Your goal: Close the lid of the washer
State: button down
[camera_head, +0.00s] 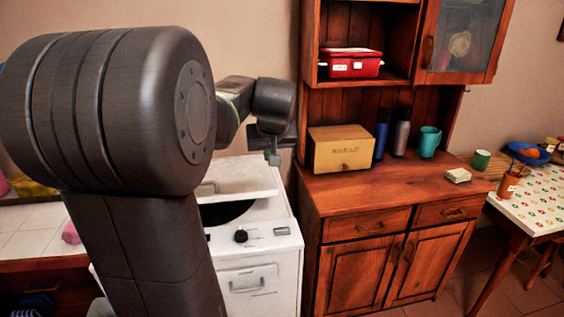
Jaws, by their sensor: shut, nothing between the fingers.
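The white washer (264,260) stands left of the wooden cabinet, partly hidden behind my arm. Its lid (245,177) is raised at the back, and the dark round opening (224,212) shows below the lid's front edge. The lid's exact angle is hard to tell. My gripper (273,158) is small in the picture, pointing down at the lid's upper right corner. It is shut and empty. I cannot tell whether it touches the lid.
A wooden cabinet (390,195) stands right beside the washer, holding a wooden box (341,150), bottles and a teal mug (429,142). A red container (350,63) is on its upper shelf. A tiled counter (30,228) is at the left. A table (535,205) is at the far right.

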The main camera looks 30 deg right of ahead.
jog(key=p, duration=0.1)
send_over(270, 188)
jog(key=s, duration=0.1)
jog(key=f, duration=0.8)
jog(key=shift+s+a, duration=0.2)
jog(key=shift+a, duration=0.05)
jog(key=shift+s+a+f, duration=0.1)
jog(key=shift+s+f, duration=0.05)
jog(key=shift+f, duration=0.45)
jog(key=shift+s+f, duration=0.15)
jog(key=shift+f, duration=0.45)
jog(key=shift+s+f+p, duration=0.15)
jog(key=shift+f+p, duration=0.15)
jog(key=shift+f, duration=0.45)
jog(key=f+b, duration=0.1)
jog(key=s+f+b, duration=0.1)
jog(key=f+b, duration=0.2)
jog(key=f, duration=0.1)
jog(key=shift+s+a+f+b, duration=0.2)
jog(key=shift+a+f+b, duration=0.05)
jog(key=shift+b, duration=0.15)
jog(key=shift+r, duration=0.2)
